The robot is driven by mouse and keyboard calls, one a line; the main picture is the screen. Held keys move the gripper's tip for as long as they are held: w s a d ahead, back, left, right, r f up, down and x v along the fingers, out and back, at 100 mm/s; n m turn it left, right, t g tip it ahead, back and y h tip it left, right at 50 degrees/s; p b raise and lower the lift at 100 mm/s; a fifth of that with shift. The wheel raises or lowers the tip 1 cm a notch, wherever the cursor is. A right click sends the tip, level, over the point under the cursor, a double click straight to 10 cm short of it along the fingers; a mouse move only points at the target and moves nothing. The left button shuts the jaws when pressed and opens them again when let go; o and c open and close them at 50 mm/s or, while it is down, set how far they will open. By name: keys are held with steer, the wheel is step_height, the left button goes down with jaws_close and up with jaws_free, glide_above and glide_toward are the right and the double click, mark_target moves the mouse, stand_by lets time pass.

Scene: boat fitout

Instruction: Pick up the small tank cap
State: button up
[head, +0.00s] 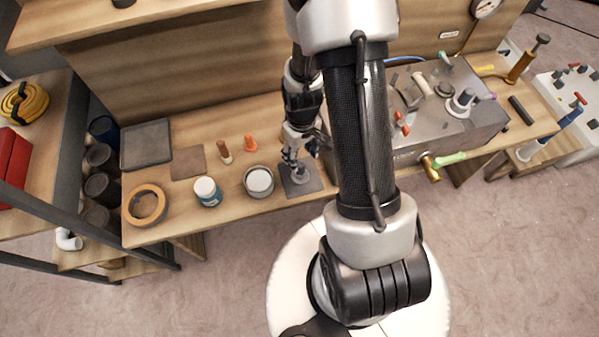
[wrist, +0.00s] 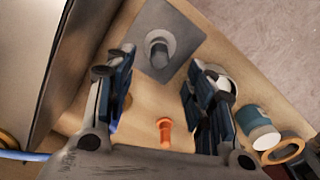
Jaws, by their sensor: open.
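What looks like the small tank cap (wrist: 161,48) is a grey round piece with a wide pale flange and a darker raised middle. It sits on a dark square pad (wrist: 183,23) at the top middle of the wrist view. In the head view the cap (head: 299,176) shows on the pad (head: 309,186) near the bench's front edge, partly covered by the gripper. My gripper (head: 291,155) is open, above and close to the cap. In the wrist view the gripper (wrist: 162,75) has its fingers spread, with the cap beyond and between the tips. Nothing is held.
A white-topped can (head: 259,181), a blue-and-white jar (head: 207,192) and a tape ring (head: 146,206) stand left along the bench. An orange piece (head: 250,143) is behind the can. A grey metal tank (head: 455,125) with fittings stands right. The back panel (head: 190,70) rises behind.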

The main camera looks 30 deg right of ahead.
mark_target(300, 164)
steer(key=f+b, duration=0.1)
steer(key=f, duration=0.2)
steer(key=f+b, duration=0.1)
steer(key=f, duration=0.1)
steer(key=f+b, duration=0.1)
steer(key=f, duration=0.2)
steer(key=shift+w+f, duration=0.25)
steer(key=shift+f, duration=0.05)
steer(key=shift+c, duration=0.2)
steer(key=c, duration=1.1)
